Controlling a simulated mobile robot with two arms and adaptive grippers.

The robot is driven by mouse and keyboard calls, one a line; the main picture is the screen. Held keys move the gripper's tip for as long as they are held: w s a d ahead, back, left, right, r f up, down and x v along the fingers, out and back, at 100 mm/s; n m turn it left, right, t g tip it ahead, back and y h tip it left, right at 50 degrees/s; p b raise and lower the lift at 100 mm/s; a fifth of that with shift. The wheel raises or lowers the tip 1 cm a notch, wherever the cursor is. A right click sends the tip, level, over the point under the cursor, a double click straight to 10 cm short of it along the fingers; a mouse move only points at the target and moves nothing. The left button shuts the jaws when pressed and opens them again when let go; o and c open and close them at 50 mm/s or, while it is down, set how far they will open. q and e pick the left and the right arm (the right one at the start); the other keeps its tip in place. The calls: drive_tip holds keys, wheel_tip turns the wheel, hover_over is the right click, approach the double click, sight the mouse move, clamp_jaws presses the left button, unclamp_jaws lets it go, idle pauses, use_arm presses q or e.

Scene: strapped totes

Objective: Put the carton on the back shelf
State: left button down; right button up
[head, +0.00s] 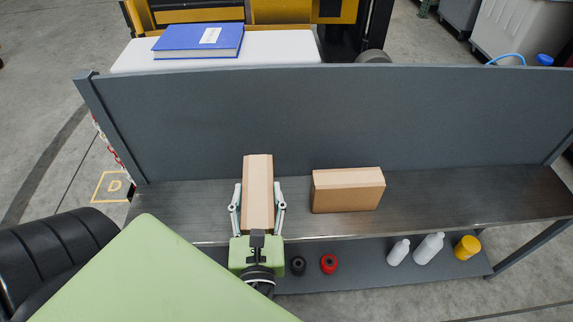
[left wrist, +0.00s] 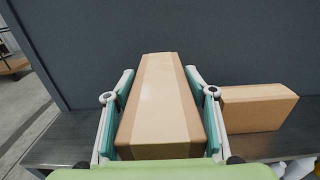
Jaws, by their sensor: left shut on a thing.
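A brown carton (head: 258,185) with a lighter tape band is between the fingers of my left gripper (head: 258,205), which is shut on its two long sides. In the left wrist view the carton (left wrist: 160,100) fills the middle, with a finger pressed on each side. It is over the dark shelf top (head: 430,200), in front of the grey back panel (head: 320,115). I cannot tell whether it touches the shelf. A second brown carton (head: 348,190) lies on the shelf to the right, apart from the held one; it also shows in the left wrist view (left wrist: 255,108). My right gripper is not in view.
A lower shelf (head: 350,265) holds a black item (head: 298,265), a red item (head: 329,264), white bottles (head: 429,248) and a yellow jar (head: 467,247). Behind the panel, a blue book (head: 198,42) lies on a white surface (head: 280,47). The shelf top right of the second carton is clear.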

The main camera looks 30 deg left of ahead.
sight(267, 180)
use_arm(q)
drive_tip(key=w, duration=0.2)
drive_tip(key=w+a+f, duration=0.1)
drive_tip(key=w, duration=0.1)
drive_tip(key=w+a+f, duration=0.1)
drive_tip(key=w, duration=0.1)
drive_tip(key=shift+f, duration=0.1)
drive_tip(key=w+f, duration=0.2)
drive_tip(key=w+a+f, duration=0.1)
drive_tip(key=w+f, duration=0.1)
drive_tip(key=f, duration=0.1)
drive_tip(key=shift+w+a, duration=0.15)
drive_tip(key=shift+a, duration=0.05)
drive_tip(key=f, duration=0.2)
drive_tip(key=w+f+b, duration=0.1)
drive_tip(key=f, duration=0.1)
drive_tip(key=shift+w+a+f, duration=0.1)
drive_tip(key=shift+a+f, duration=0.1)
drive_tip(key=shift+f, duration=0.2)
drive_tip(key=c, duration=0.9)
unclamp_jaws()
drive_tip(key=shift+f, duration=0.15)
drive_tip(key=shift+o, duration=0.2)
